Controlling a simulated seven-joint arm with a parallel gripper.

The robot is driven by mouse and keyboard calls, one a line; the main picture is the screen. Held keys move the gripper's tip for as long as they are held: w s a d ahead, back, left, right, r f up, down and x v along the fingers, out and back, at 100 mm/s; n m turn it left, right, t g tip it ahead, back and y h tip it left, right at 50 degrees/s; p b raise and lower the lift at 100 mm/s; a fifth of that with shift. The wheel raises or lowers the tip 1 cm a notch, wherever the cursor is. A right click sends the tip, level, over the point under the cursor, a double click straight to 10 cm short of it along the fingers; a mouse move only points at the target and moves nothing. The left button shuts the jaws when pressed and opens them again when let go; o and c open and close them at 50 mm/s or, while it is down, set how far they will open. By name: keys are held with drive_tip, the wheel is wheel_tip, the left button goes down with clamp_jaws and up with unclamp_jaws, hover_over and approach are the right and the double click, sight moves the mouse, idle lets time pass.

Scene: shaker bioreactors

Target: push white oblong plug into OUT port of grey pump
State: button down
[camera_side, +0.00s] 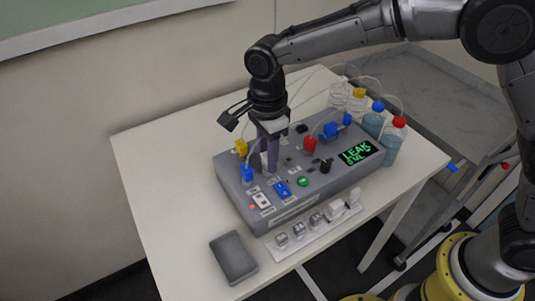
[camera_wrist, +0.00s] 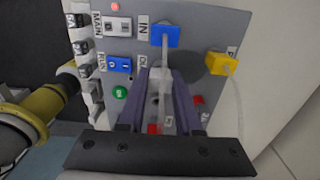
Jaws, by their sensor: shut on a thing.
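The grey pump (camera_side: 232,180) is a wide box on the table, with labelled ports and switches on its top. My gripper (camera_side: 270,168) points down over its left part. In the wrist view, its purple fingers (camera_wrist: 161,78) are shut on the white oblong plug (camera_wrist: 160,88). The plug is close to the panel beside the partly covered OUT label (camera_wrist: 143,62). The fingers and plug hide the OUT port, so I cannot tell whether the plug is seated. A blue plug (camera_wrist: 166,37) sits by the IN label.
A yellow plug (camera_wrist: 222,64) with a tube is close to the right of my fingers. Bottles with coloured caps (camera_side: 375,119) stand behind the pump's right end. A power strip (camera_side: 312,232) and a dark grey tray (camera_side: 233,257) lie in front. The table's left side is clear.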

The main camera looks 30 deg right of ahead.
drive_tip(key=shift+f, duration=0.5)
idle(0.4)
drive_tip(key=c, duration=0.5)
unclamp_jaws()
drive_tip(key=shift+r, duration=0.15)
wheel_tip(320, 180, up, 14)
drive_tip(key=shift+f, duration=0.2)
